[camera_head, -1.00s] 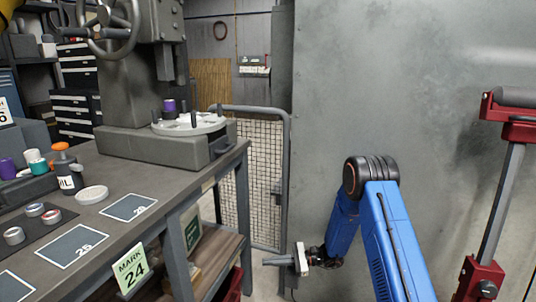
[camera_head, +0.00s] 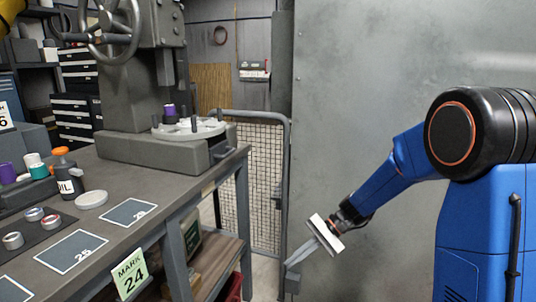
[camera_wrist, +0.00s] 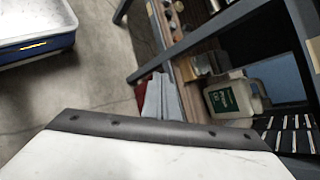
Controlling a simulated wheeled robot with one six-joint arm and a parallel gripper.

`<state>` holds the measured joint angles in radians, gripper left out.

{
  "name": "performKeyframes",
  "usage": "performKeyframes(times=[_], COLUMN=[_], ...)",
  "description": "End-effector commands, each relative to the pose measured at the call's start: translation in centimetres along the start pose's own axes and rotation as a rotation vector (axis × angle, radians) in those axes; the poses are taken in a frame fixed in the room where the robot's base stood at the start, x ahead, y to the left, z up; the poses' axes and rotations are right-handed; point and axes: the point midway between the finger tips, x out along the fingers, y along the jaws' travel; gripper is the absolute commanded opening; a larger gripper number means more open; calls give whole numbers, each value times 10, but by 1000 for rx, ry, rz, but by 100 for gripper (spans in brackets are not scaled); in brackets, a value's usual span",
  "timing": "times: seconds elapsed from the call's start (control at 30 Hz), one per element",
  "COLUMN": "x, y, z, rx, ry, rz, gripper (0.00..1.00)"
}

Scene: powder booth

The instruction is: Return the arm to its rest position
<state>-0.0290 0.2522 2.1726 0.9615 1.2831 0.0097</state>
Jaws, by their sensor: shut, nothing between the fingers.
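My arm is blue with a black elbow joint at the right of the head view, bent down and to the left. My gripper (camera_head: 290,268) is at its end, shut and empty, pointing down and left, right of the workbench (camera_head: 215,172) and apart from it. In the wrist view its grey fingers (camera_wrist: 162,98) lie close together with nothing between them, beyond the pale palm.
A drill-press-like machine (camera_head: 150,75) stands on the bench with an oil bottle (camera_head: 68,175). A mesh gate (camera_head: 262,180) is behind my gripper, beside a grey wall panel (camera_head: 370,75). The wrist view shows a white jug (camera_wrist: 235,98) on the shelf and a blue-sided tray (camera_wrist: 35,48).

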Motion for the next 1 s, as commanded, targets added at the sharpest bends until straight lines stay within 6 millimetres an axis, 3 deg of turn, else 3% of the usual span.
performKeyframes(times=[0.1,0.4,1.0], x=[-14,-46,-105], y=[13,53,142], z=[26,79,158], rx=[-61,-203,-465], ry=[56,205,545], rz=[53,188,449], gripper=[0,0,0])
